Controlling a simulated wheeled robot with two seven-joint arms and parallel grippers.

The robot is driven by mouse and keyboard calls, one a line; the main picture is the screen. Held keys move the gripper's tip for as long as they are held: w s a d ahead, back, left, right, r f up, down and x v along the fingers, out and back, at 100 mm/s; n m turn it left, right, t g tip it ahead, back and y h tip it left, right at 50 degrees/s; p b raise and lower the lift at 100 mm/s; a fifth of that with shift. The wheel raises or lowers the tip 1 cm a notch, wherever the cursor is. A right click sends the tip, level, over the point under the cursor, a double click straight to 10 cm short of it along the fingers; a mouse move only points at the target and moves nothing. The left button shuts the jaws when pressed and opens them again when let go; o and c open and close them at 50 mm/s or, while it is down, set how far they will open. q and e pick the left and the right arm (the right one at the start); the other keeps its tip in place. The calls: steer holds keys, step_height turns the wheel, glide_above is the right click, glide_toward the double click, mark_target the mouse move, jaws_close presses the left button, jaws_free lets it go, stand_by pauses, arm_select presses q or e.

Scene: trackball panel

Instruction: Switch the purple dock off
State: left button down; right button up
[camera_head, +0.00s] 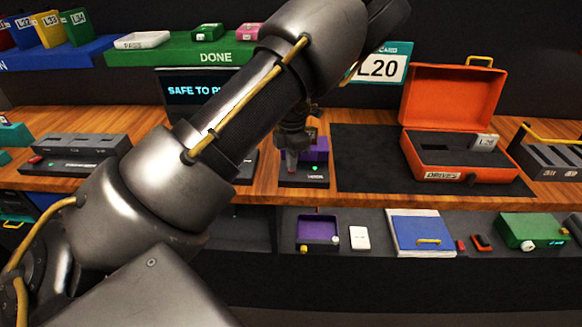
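The purple dock (316,150) stands on the wooden desk near the middle of the view. It has a purple block on a dark base, and a small green light shows on the front of the base. My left arm crosses the view from the lower left. My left gripper (291,162) points down at the left front part of the dock and covers some of it. I cannot tell whether the tip touches the dock. Its fingers overlap in this view, so their opening is unclear. My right gripper is not in view.
An open orange case (460,175) stands right of the dock on a black mat (360,160). A grey dock (75,150) is at the left. A screen (185,92) is partly behind my arm. A lower shelf holds a purple tray (317,230) and a blue folder (420,228).

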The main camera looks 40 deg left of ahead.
arm_select(q)
steer(key=shift+f, duration=0.25)
steer(key=shift+r, duration=0.15)
steer(key=shift+w+r+p, duration=0.1)
steer(key=shift+r+p, duration=0.65)
steer(key=shift+r, duration=0.1)
step_height(320, 180, up, 5)
steer(key=p, duration=0.4)
